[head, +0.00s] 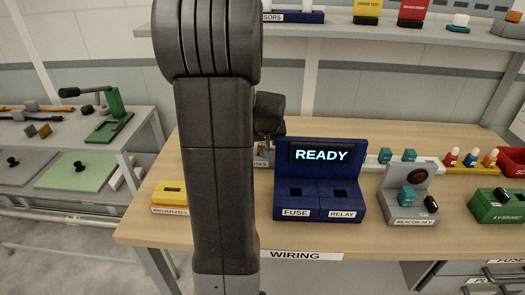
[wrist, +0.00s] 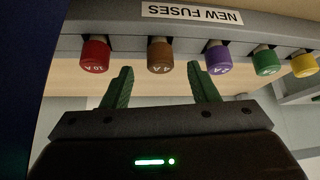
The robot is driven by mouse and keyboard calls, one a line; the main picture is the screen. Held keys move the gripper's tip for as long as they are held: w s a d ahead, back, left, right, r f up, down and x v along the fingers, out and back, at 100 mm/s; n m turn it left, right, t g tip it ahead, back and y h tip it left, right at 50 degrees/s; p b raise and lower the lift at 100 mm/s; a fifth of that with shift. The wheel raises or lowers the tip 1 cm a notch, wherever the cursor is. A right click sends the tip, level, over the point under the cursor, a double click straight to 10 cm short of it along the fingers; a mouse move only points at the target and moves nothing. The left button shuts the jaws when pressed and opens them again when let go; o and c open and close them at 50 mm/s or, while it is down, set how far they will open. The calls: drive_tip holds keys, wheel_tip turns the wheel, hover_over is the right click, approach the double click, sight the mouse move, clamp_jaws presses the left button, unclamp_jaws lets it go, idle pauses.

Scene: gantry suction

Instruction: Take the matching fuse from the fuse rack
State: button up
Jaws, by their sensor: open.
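The fuse rack (wrist: 120,44), labelled NEW FUSES upside down, crosses the top of the wrist view. It holds a red fuse (wrist: 95,55), a brown fuse (wrist: 160,54), a purple fuse (wrist: 217,57), a green fuse (wrist: 266,62) and a yellow fuse (wrist: 303,65). My gripper (wrist: 162,82) is open and empty. Its green fingers point at the rack, with the brown fuse lined up between them but just beyond the tips. In the head view my arm hides most of the rack. Which fuse matches cannot be told.
A blue tester (head: 319,205) with empty-looking FUSE and RELAY sockets shows READY. A grey beacon unit (head: 405,205) stands right of it, and a green socket unit (head: 495,207) farther right. A yellow block (head: 171,195) sits left of my arm. A shelf (head: 400,35) runs above the bench.

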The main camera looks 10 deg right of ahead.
drive_tip(key=shift+x, duration=1.05)
drive_tip(key=c, duration=1.1)
drive_tip(key=shift+o, duration=0.2)
drive_tip(key=shift+r, duration=0.15)
